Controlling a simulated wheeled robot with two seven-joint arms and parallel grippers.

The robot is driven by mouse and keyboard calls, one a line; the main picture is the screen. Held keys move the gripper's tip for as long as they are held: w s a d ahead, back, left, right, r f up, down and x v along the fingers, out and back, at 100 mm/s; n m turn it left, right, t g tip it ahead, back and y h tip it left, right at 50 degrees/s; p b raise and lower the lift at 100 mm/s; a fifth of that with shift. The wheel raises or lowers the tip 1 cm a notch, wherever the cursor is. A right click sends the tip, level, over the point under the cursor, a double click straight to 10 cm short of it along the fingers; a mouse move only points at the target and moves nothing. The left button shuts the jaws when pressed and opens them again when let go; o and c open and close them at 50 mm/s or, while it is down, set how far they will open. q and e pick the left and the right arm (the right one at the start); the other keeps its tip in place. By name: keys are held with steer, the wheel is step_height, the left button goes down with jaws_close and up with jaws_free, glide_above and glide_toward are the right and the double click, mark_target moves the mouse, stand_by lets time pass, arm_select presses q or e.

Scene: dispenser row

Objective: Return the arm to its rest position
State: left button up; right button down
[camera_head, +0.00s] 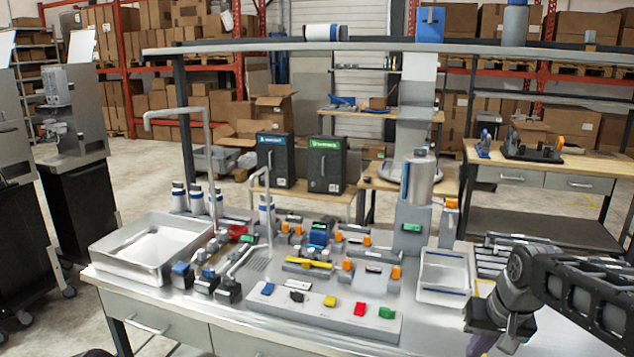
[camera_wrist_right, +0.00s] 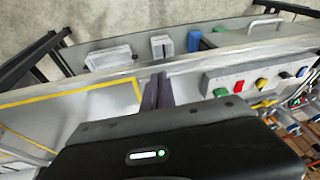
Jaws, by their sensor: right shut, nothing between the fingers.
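My right arm (camera_head: 590,290) comes in from the right in the head view, over the front right corner of the metal workbench (camera_head: 240,317). My right gripper (camera_head: 487,341) points downward near the bench's right front edge, partly cut by the lower picture border. In the wrist view, the right gripper (camera_wrist_right: 158,91) has its two dark fingers together with nothing between them. It hangs over the bench's edge region, apart from the objects on the bench. My left gripper shows in neither view.
A switch strip (camera_head: 325,312) with coloured buttons lies along the bench front, left of the gripper. A white tray (camera_head: 443,297) stands close to the gripper. A metal sink basin (camera_head: 150,247) and a dispenser (camera_head: 421,175) stand on the bench. Floor is free in front.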

steer(key=a+f+n+t+y, duration=0.1)
steer(key=a+f, duration=0.6)
steer(key=f, duration=0.3)
steer(key=a+f+t+y, duration=0.1)
steer(key=a+f, duration=0.5)
steer(key=f, duration=0.5)
steer(key=s+a+f+g, duration=0.2)
steer(key=s+a+f, duration=0.3)
steer(key=s+f, duration=0.4)
steer(key=s+a+f+g+y, duration=0.1)
steer(key=s+a+f+g, duration=0.2)
steer(key=s+f, duration=0.6)
steer(key=s+a, duration=0.2)
steer(key=s, duration=0.5)
steer(key=shift+s+a+f+y, duration=0.15)
steer(key=shift+s+f+y, duration=0.15)
steer(key=shift+s+f, duration=0.1)
steer(key=shift+w+a, duration=0.1)
